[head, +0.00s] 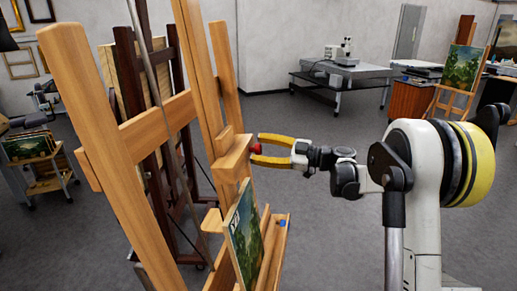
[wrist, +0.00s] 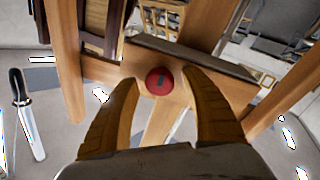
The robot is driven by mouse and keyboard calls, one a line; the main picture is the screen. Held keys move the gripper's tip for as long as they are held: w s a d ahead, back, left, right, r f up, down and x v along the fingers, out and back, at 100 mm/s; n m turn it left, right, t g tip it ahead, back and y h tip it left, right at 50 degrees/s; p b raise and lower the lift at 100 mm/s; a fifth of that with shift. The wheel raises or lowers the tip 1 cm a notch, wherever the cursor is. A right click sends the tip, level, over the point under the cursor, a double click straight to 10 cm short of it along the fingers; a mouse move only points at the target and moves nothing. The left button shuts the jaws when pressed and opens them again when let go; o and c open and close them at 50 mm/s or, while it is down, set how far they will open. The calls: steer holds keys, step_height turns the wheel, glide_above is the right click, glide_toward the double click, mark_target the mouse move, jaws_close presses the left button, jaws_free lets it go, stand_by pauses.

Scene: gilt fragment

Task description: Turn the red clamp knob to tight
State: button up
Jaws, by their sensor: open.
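The red clamp knob (head: 257,149) sits on the wooden clamp block of the easel (head: 165,115) in the head view. In the wrist view the round red knob (wrist: 160,80) shows a dark mark on its face. My gripper (head: 256,149) has yellow fingers and is open, one finger above the knob and one below in the head view. In the wrist view my gripper (wrist: 161,75) has its fingertips on either side of the knob. I cannot tell whether either finger touches it. A small landscape painting (head: 243,236) leans on the easel's lower ledge.
A dark wooden easel (head: 130,50) stands behind. A cart with paintings (head: 32,150) is at the left. A table with a microscope (head: 343,62) and another easel with a painting (head: 459,70) stand farther back. Grey floor is open at the centre back.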

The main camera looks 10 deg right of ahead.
steer(key=shift+a, duration=0.1)
steer(key=c, duration=1.2)
